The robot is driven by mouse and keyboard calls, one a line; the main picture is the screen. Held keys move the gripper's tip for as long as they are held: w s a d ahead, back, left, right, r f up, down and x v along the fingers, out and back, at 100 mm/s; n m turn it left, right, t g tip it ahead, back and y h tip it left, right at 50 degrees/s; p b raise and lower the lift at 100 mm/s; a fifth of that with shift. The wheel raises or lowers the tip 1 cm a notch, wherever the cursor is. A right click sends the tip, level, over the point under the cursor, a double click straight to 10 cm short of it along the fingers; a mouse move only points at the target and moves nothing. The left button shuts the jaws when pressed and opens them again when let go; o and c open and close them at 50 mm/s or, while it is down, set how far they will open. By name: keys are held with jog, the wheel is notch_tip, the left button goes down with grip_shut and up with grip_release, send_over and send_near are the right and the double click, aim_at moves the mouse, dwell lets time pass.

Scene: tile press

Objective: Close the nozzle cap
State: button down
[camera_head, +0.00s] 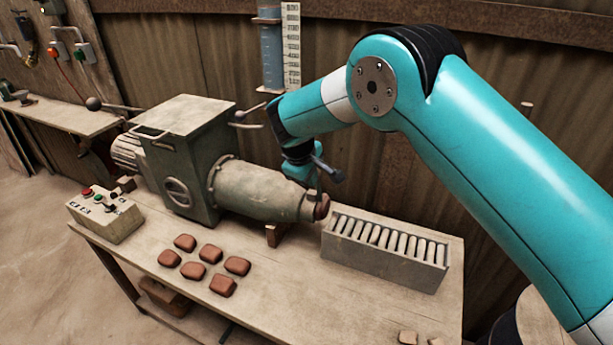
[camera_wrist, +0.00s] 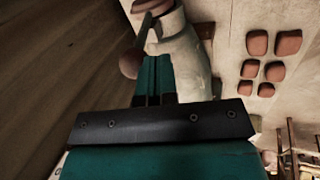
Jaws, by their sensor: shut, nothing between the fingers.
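The press nozzle (camera_head: 262,190) is a grey-green barrel that tapers to the right. A reddish-brown piece, seemingly the nozzle cap (camera_head: 321,207), shows at its tip; I cannot tell whether it covers the mouth. In the wrist view the pale nozzle (camera_wrist: 186,58) runs down behind my gripper (camera_wrist: 154,62). My gripper's teal fingers are together and empty, beside the nozzle. A rod with a brown rounded end (camera_wrist: 130,64) stands just left of the fingertips; contact is unclear. In the head view my gripper is behind the nozzle tip, its fingertips hidden.
A grey rack of pale rods (camera_head: 385,258) stands right of the nozzle. Several red-brown clay pieces (camera_head: 196,270) lie on the bench (camera_head: 262,312) in front. The press body (camera_head: 183,150) and a button box (camera_head: 104,212) are left. A wooden wall is close behind.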

jog(key=shift+g+y, duration=0.3)
jog(key=shift+g, duration=0.3)
jog(key=w, duration=0.1)
jog(key=w+d+r, duration=0.1)
jog(key=w+p, duration=0.1)
jog(key=w, duration=0.1)
jog(key=shift+d+r, duration=0.4)
jog(key=shift+a, duration=0.15)
jog(key=shift+w+d, duration=0.1)
jog(key=shift+d, duration=0.35)
